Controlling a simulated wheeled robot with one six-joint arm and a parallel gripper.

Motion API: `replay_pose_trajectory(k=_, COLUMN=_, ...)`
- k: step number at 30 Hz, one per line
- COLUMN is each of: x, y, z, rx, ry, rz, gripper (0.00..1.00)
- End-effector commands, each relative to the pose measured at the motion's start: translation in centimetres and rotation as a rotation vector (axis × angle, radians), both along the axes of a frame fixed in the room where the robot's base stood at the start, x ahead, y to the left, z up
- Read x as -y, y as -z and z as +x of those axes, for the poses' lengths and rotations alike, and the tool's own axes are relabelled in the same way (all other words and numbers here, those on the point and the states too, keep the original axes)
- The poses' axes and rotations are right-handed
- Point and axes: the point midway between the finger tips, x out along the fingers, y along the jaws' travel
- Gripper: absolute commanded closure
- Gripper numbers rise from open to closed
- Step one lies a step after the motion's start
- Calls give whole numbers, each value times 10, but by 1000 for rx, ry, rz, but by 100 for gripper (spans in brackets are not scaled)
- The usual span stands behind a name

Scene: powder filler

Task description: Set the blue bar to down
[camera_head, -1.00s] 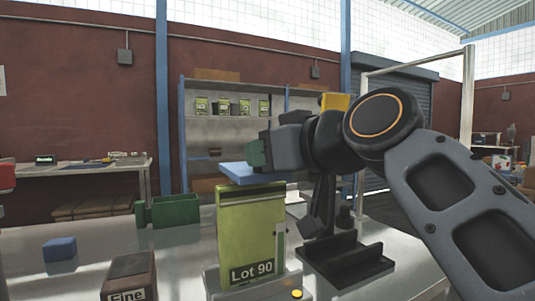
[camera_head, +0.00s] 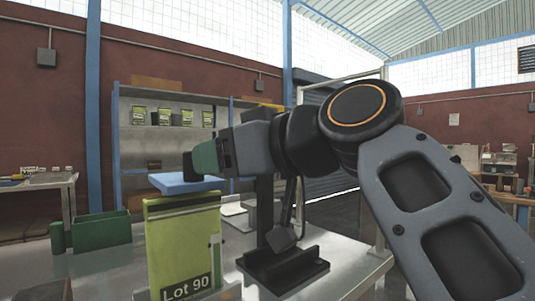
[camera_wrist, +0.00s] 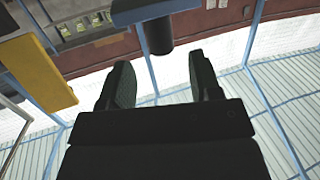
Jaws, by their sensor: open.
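The blue bar (camera_head: 186,183) lies level at the top of the upright green bag (camera_head: 180,245) marked Lot 90 in the head view; I cannot tell whether they touch. A dark post stands on the bar. My gripper (camera_head: 200,161) is at the bar's right, just above it and close to the post. In the wrist view, the bar (camera_wrist: 150,9) shows at the top edge with the dark post (camera_wrist: 158,36) reaching toward the space between my fingers. My gripper (camera_wrist: 158,62) is open and empty, its fingers short of the post.
A black stand (camera_head: 282,266) is right of the bag. A dark green bin (camera_head: 101,230) is behind it at left. A yellow panel (camera_wrist: 38,58) hangs at left in the wrist view. A shelf (camera_head: 150,165) with several green bags stands farther back.

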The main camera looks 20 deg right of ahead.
Motion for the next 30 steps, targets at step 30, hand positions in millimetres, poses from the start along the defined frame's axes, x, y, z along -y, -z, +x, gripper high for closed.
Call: replay_pose_trajectory(k=30, x=46, y=-13, z=-63, rx=0, ry=1, rz=1, gripper=42)
